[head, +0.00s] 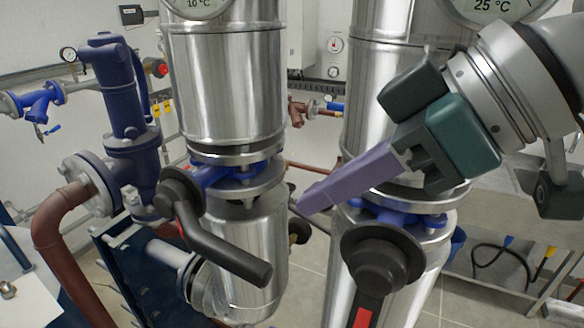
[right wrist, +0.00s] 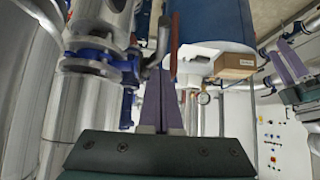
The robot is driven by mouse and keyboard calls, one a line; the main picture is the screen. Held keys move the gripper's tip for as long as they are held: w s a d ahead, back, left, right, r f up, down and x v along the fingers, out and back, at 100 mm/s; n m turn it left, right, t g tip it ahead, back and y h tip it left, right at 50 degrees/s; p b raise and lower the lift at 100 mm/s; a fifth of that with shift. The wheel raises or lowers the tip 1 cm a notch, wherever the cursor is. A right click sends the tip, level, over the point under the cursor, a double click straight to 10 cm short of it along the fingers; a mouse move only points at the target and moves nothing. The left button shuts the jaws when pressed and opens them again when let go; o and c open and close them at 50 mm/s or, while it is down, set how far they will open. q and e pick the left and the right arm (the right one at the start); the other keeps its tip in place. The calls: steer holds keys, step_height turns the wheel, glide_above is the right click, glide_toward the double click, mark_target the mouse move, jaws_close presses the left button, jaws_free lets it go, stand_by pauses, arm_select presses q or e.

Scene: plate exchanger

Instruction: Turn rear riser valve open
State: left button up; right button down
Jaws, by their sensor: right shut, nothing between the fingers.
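Two steel risers carry blue valves with dark levers. The left valve (head: 232,176) has a thick dark lever (head: 225,250) slanting down to the right. The right valve (head: 405,217) has a round dark hub (head: 382,262) and a lever with a red face pointing down. I cannot tell which riser is the rear one. My right gripper (head: 302,207) is shut and empty, its purple fingers reaching left between the risers. In the right wrist view a blue valve (right wrist: 92,62) is left of the fingertips and a red-faced lever (right wrist: 175,45) is just above them. My left gripper (right wrist: 288,62) shows at the right there.
A blue fitting (head: 118,90) and a brown pipe (head: 62,235) stand at the left. A dark blue plate frame (head: 125,275) is low at the left. A metal bench (head: 490,285) is at the right. A cardboard box (right wrist: 234,66) shows in the right wrist view.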

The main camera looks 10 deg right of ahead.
steer(key=w+a+r+g+h+b, duration=0.3)
steer(key=a+r+h+b, duration=0.15)
steer(key=b, duration=0.45)
steer(key=p, duration=0.7)
glide_above(249, 278)
steer(key=w, duration=0.1)
steer(key=shift+y, duration=0.25)
step_height(249, 278, down, 13)
steer(key=shift+w+f, duration=0.1)
steer(key=shift+w, duration=0.05)
steer(key=shift+f, duration=0.15)
step_height(249, 278, down, 7)
steer(key=b, duration=0.4)
steer(key=shift+r, duration=0.25)
